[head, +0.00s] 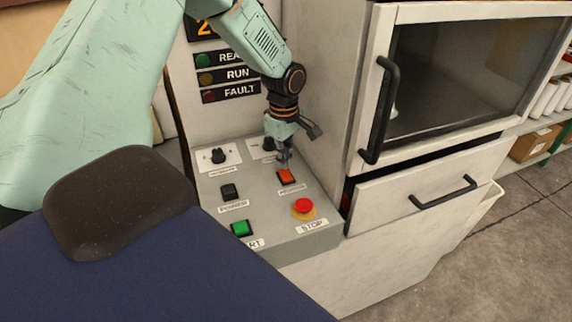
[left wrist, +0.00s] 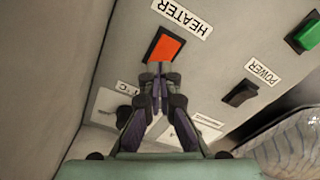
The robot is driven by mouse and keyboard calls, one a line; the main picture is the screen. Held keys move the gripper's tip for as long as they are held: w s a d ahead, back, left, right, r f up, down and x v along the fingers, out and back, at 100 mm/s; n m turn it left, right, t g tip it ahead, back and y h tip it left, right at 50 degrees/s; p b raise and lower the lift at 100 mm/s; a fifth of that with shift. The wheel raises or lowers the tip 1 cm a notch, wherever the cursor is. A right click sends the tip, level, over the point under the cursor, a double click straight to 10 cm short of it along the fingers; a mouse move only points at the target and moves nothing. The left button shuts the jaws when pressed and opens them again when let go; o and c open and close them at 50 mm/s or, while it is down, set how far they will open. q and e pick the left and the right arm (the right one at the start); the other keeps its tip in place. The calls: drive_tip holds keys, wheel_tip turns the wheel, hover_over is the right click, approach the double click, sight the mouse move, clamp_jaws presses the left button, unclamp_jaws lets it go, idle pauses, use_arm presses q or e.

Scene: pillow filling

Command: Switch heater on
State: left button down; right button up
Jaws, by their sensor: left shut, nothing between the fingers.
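The heater switch (head: 287,176) is an orange-red rocker on the grey sloped control panel (head: 266,215). In the left wrist view the heater switch (left wrist: 167,49) shows beside a label reading HEATER (left wrist: 188,18). My left gripper (head: 284,158) is shut and empty, with its fingertips at the switch's far edge in the head view. In the left wrist view the left gripper (left wrist: 155,72) has its tips just below the switch; I cannot tell whether they touch it. My right gripper is not in view.
The panel also bears a black power switch (head: 229,191), a green start button (head: 241,229), a red stop button (head: 304,206) and a black knob (head: 218,156). A cabinet with a windowed door (head: 460,75) and a drawer (head: 425,195) stands close on the right.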

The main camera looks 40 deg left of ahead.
sight(285, 172)
use_arm(q)
drive_tip(key=shift+w+f, duration=0.15)
drive_tip(key=shift+f, duration=0.15)
drive_tip(key=shift+f, duration=0.15)
drive_tip(key=shift+f+b, duration=0.3)
drive_tip(key=shift+f, duration=0.25)
idle(0.4)
drive_tip(key=shift+r, duration=0.1)
wheel_tip(285, 172, up, 7)
drive_tip(key=p, duration=0.9)
idle(0.8)
drive_tip(key=shift+d, duration=0.1)
